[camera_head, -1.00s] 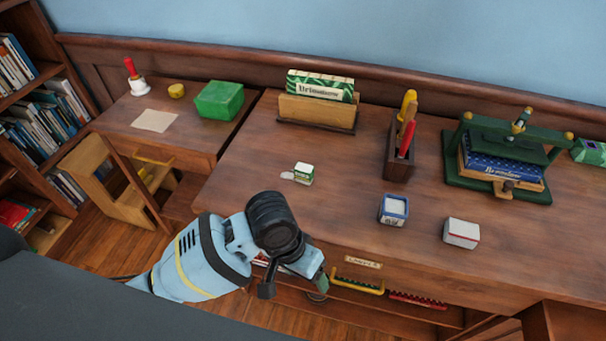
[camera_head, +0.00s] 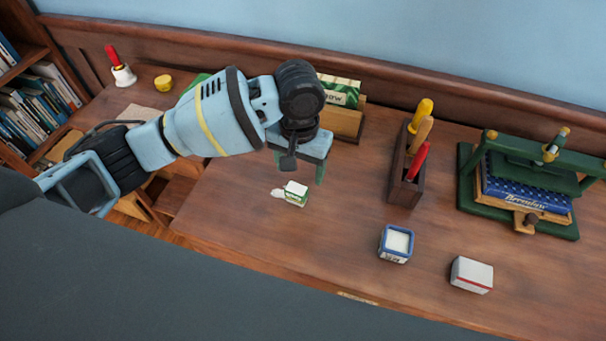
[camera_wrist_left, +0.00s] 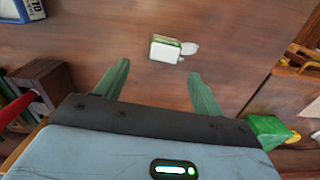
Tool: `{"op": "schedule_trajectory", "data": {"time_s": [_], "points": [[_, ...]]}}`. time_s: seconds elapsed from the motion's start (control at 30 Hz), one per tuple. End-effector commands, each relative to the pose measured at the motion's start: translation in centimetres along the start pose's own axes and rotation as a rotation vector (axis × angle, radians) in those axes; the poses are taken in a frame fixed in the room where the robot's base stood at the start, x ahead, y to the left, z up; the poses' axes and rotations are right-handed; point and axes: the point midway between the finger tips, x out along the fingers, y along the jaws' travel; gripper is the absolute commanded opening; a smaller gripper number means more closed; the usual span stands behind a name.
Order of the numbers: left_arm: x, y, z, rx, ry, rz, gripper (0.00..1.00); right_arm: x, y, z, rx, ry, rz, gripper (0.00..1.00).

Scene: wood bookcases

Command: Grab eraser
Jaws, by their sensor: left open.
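A small white-and-green block (camera_head: 295,193), which looks like an eraser, lies on the wooden desk (camera_head: 330,240). A small pale flat piece lies beside it. My left gripper (camera_head: 298,167) is open and empty, above the desk and a little behind the block in the head view. In the left wrist view the block (camera_wrist_left: 165,50) lies beyond the open green fingers (camera_wrist_left: 158,70), roughly in line with the gap between them. The fingers do not appear to touch it. My right gripper is in neither view.
A blue-and-white box (camera_head: 397,243) and a white-and-red box (camera_head: 471,275) stand to the right. A holder with colored handles (camera_head: 405,178), a green press with books (camera_head: 520,185) and a card rack (camera_head: 343,120) stand farther back. Bare desk surrounds the block.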

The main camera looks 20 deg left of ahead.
Motion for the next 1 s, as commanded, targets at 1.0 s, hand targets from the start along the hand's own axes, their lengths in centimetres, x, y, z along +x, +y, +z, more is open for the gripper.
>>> {"op": "schedule_trajectory", "data": {"time_s": [1.0], "points": [[7.2, -0.7, 0.6, 0.000, -0.003, -0.001, 0.68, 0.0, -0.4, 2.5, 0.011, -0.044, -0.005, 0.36]]}}
